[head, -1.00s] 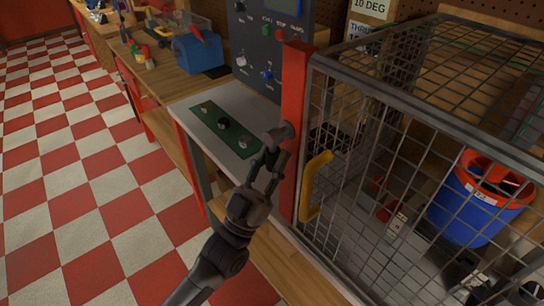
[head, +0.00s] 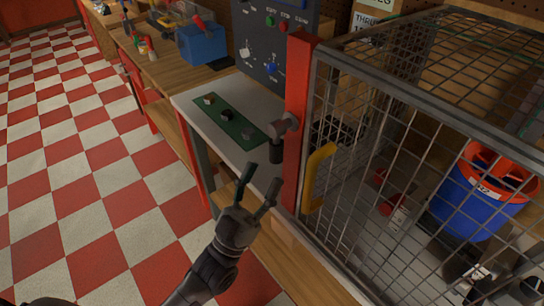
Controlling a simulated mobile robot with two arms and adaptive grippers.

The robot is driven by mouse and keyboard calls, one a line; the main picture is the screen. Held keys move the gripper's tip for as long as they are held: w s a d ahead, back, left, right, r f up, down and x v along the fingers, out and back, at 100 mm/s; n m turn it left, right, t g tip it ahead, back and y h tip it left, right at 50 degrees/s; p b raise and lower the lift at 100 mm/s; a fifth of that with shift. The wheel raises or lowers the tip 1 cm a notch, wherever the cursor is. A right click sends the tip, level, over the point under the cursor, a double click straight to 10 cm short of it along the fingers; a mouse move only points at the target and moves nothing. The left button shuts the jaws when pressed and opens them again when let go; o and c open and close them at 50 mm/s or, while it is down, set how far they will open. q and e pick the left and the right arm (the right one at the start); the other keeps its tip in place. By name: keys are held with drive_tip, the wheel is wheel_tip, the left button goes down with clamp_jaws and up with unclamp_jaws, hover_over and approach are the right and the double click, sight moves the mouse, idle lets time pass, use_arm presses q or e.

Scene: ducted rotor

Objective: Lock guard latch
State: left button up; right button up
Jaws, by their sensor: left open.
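The guard latch (head: 284,126) is a grey piece on the red post (head: 298,85), with a dark grip (head: 276,151) hanging down from it. The wire-mesh guard (head: 375,82) stands right of the post, its frame close against it. Its yellow handle (head: 319,176) is upright beside the post. My left gripper (head: 262,180) is just below the latch grip, fingers spread and empty, apart from it. Whether the latch is engaged behind the post cannot be told. My right gripper is out of view.
A blue and red ducted rotor (head: 477,203) is inside the guard. A green strip with knobs (head: 229,121) lies on the grey bench top left of the post. A control panel (head: 270,45) stands behind. The checkered floor at left is clear.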

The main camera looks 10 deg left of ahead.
use_arm(q)
drive_tip(key=v, duration=0.5)
drive_tip(key=shift+s+a+f, duration=0.1)
drive_tip(key=shift+s+f, duration=0.1)
drive_tip(key=shift+f, duration=0.05)
drive_tip(key=w+a+f+g+y, duration=0.1)
drive_tip(key=w+f+g+y, duration=0.15)
drive_tip(key=f, duration=0.65)
drive_tip(key=w+f+g+y, duration=0.2)
drive_tip(key=f+g, duration=0.1)
drive_tip(key=f, duration=0.7)
drive_tip(key=s+a+f+n+g+y, duration=0.1)
drive_tip(key=s+a+f+g+y, duration=0.1)
drive_tip(key=f, duration=0.7)
drive_tip(key=s+a+f+n+g+y, duration=0.1)
drive_tip(key=s+a+f+g, duration=0.15)
drive_tip(key=f, duration=0.65)
drive_tip(key=s+a+f+g+y, duration=0.25)
drive_tip(key=s+f+g, duration=0.35)
drive_tip(key=s+f, duration=0.7)
drive_tip(key=s+a+f+g+y, duration=0.1)
drive_tip(key=s+f+g, duration=0.2)
drive_tip(key=s, duration=0.6)
drive_tip(key=s+a+f+g, duration=0.1)
drive_tip(key=s+f+g, duration=0.3)
drive_tip(key=s+f, duration=0.4)
drive_tip(key=shift+s+a+n+y, duration=0.15)
drive_tip(key=shift+s+n+y, duration=0.2)
drive_tip(key=shift+s, duration=0.65)
